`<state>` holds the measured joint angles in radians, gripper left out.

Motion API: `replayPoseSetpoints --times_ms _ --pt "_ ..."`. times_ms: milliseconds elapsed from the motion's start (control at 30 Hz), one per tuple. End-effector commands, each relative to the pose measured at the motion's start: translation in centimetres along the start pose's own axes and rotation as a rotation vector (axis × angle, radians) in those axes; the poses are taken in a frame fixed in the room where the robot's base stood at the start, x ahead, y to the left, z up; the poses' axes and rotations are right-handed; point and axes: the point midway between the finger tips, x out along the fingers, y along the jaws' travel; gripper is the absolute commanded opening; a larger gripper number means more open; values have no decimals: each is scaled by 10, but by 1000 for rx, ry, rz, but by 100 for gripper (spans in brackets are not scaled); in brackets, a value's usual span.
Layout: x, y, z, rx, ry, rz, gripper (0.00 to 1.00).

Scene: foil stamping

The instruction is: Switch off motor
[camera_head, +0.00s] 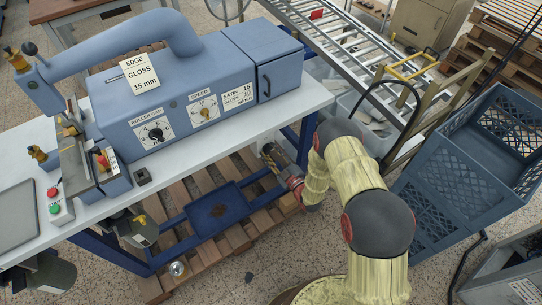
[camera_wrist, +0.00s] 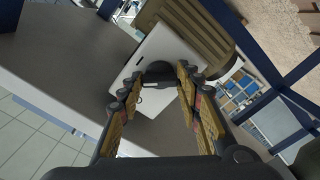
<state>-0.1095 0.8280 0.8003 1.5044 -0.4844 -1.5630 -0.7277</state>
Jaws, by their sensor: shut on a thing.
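My gripper (camera_head: 272,160) is low beside the right end of the bench, partly hidden by my arm. In the wrist view its two yellow-padded fingers (camera_wrist: 160,80) stand apart, with a dark curved part (camera_wrist: 160,68) between their tips. The fingers are closed on this part, which is in front of a pale plate (camera_wrist: 155,48). A ribbed olive motor-like body (camera_wrist: 190,32) is just behind the plate. In the head view a dark motor (camera_head: 140,234) with a yellow piece on it is below the bench. Which body the gripper is at cannot be told for certain.
The bench top (camera_head: 232,134) carries a blue stamping machine (camera_head: 215,75) and a box with red and green buttons (camera_head: 54,203). Below are a blue tray (camera_head: 214,208) and a wooden pallet (camera_head: 200,260). Blue crates (camera_head: 450,170) stand right of my arm.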

Motion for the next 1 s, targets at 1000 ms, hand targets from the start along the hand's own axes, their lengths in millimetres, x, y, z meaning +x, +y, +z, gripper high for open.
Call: replayPoseSetpoints --times_ms 1000 --pt "0 -2 1 -797 1 -2 9"
